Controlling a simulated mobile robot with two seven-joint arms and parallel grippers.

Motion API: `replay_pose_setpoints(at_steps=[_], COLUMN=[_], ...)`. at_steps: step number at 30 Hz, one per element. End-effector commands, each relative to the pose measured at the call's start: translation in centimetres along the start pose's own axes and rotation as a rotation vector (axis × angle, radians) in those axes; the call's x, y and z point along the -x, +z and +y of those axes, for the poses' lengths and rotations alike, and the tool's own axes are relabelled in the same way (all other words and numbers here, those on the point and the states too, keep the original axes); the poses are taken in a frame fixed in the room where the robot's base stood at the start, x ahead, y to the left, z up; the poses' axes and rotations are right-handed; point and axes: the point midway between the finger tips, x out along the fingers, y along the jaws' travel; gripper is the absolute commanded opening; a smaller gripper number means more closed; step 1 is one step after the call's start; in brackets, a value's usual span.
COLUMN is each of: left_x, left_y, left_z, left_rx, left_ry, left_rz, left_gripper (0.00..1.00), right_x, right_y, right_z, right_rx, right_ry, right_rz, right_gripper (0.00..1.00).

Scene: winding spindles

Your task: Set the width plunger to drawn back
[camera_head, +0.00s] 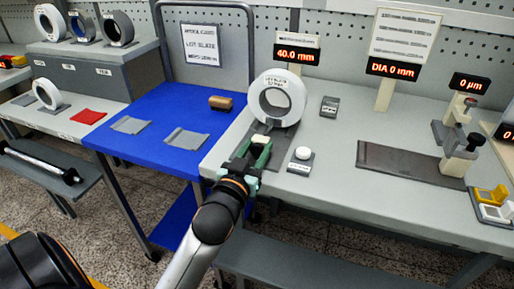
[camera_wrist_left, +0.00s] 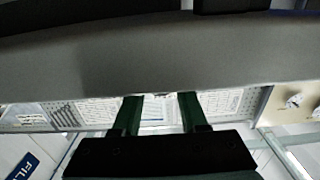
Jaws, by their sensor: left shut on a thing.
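The width gauge is a dark grey base (camera_head: 284,137) on the light table, with a thick white ring (camera_head: 297,99) standing upright on it and a display (camera_head: 297,56) reading 40.0 mm behind. My left gripper (camera_head: 256,151) is at the front of this base, its green fingers closed around the width plunger, which they mostly hide. Only a small pale piece (camera_head: 259,139) shows between the fingertips. In the left wrist view the fingers (camera_wrist_left: 160,112) stand a little apart, below a broad grey surface; the plunger cannot be made out there. My right gripper is not in view.
A dark mat (camera_head: 410,163) and another gauge (camera_head: 459,140) stand farther right.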

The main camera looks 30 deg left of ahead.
Motion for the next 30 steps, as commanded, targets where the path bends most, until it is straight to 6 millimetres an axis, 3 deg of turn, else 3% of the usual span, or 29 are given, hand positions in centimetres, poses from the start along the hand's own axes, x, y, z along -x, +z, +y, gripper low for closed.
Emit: replay_pose_setpoints(at_steps=[1, 9, 30], left_x=[-0.01, -0.01, -0.02], left_y=[-0.01, -0.02, -0.07], left_z=[0.00, 0.00, 0.00], left_rx=[0.000, 0.000, 0.000], left_ry=[0.000, 0.000, 0.000], left_rz=[0.000, 0.001, 0.002], left_gripper=[0.28, 0.00, 0.00], right_x=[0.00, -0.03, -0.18], right_y=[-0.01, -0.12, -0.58], right_z=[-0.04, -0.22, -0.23], right_rx=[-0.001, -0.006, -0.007], right_ry=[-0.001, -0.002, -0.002], right_rz=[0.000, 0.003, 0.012], right_gripper=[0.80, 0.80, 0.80])
